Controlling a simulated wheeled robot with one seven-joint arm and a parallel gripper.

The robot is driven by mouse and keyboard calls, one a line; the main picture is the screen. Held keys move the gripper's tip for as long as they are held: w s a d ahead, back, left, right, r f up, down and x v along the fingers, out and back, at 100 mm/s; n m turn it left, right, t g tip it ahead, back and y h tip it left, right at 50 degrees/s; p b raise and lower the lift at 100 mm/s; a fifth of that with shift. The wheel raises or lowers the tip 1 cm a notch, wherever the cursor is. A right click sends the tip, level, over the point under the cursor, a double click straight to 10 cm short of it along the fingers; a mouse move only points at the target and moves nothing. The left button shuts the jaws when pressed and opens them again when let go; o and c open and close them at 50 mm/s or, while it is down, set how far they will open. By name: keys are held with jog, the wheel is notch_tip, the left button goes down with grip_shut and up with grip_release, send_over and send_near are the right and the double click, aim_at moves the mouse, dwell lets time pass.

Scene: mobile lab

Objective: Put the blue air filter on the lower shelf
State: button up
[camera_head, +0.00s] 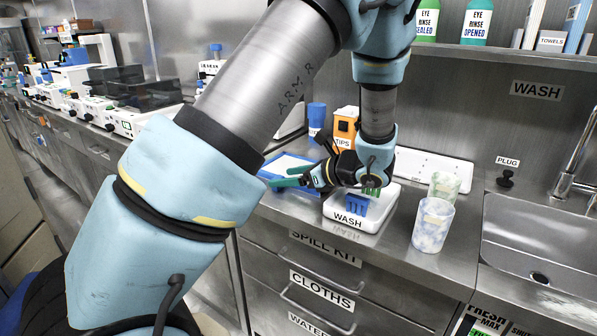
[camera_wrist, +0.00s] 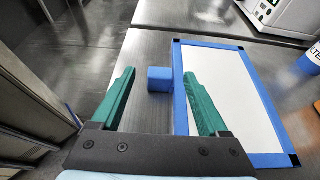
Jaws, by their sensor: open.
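The blue air filter (camera_wrist: 257,113) is a flat white panel in a blue frame, with a blue block (camera_wrist: 159,80) on its left edge like a handle. It lies flat on the steel counter, and also shows partly behind my gripper in the head view (camera_head: 287,163). My gripper (camera_wrist: 158,74) is open and empty, with green fingers. In the wrist view the block appears between the fingers, with gaps on both sides, and the right finger overlaps the panel. Height above the counter is unclear. In the head view my gripper (camera_head: 288,176) is near the filter's front edge.
A WASH tray (camera_head: 346,222) with a blue item stands right of the filter. Two marbled cups (camera_head: 432,225) and a sink (camera_head: 540,245) are further right. An orange TIPS box (camera_head: 346,128) is behind. A shelf (camera_head: 490,52) holds bottles; I cannot tell whether it is the lower one.

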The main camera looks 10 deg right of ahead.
jog(key=shift+x, duration=0.85)
jog(key=shift+c, duration=0.2)
grip_shut()
